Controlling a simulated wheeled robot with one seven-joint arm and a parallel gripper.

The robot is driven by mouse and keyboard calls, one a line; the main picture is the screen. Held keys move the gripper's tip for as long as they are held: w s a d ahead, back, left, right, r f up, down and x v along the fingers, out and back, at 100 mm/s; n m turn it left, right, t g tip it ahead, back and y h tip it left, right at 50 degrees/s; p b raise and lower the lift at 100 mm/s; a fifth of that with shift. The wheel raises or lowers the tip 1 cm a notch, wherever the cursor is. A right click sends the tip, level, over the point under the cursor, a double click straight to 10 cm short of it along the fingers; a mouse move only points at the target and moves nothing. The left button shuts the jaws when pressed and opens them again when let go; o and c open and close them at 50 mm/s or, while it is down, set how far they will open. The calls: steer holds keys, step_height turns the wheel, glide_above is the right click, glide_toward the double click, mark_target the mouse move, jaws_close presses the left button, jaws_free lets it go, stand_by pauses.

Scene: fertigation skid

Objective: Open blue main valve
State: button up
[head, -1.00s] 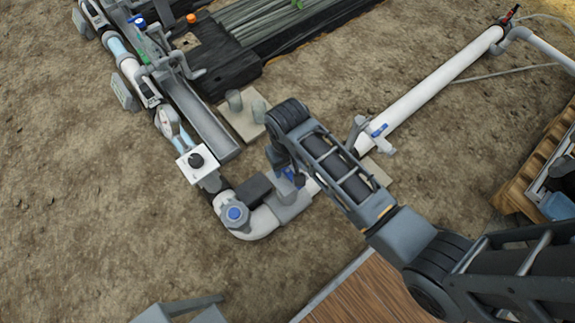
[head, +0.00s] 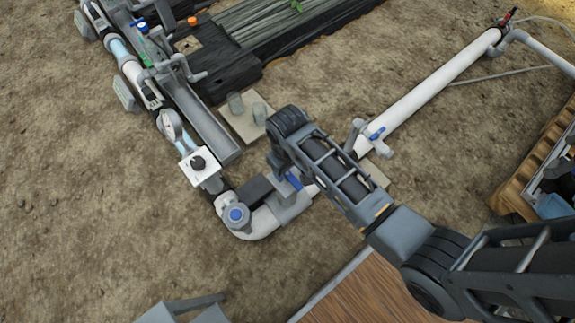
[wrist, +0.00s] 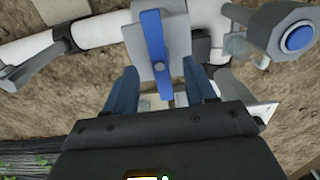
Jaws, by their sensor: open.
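The blue lever handle (wrist: 153,42) sits on a grey valve body (wrist: 148,18) in the white pipe. In the wrist view it runs roughly up and down the picture, and its lower end reaches the space between my fingers. My gripper (wrist: 161,80) is open, with one dark blue finger on each side of that end; a gap shows on both sides. In the head view the blue handle (head: 294,181) shows beside my arm's end. My fingers are mostly hidden there, and I cannot tell their height relative to the handle.
A fitting with a round blue cap (head: 236,214) stands close by on the pipe elbow. Another blue-handled valve (head: 377,133) is on the branch to the right. A white pipe (head: 430,93) runs to the upper right. Bare soil lies at the lower left.

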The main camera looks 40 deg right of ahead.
mark_target(288, 174)
steer(key=shift+f+b, duration=1.05)
steer(key=shift+f, duration=1.1)
steer(key=shift+c, duration=0.4)
steer(key=shift+s+f, duration=0.15)
jaws_close()
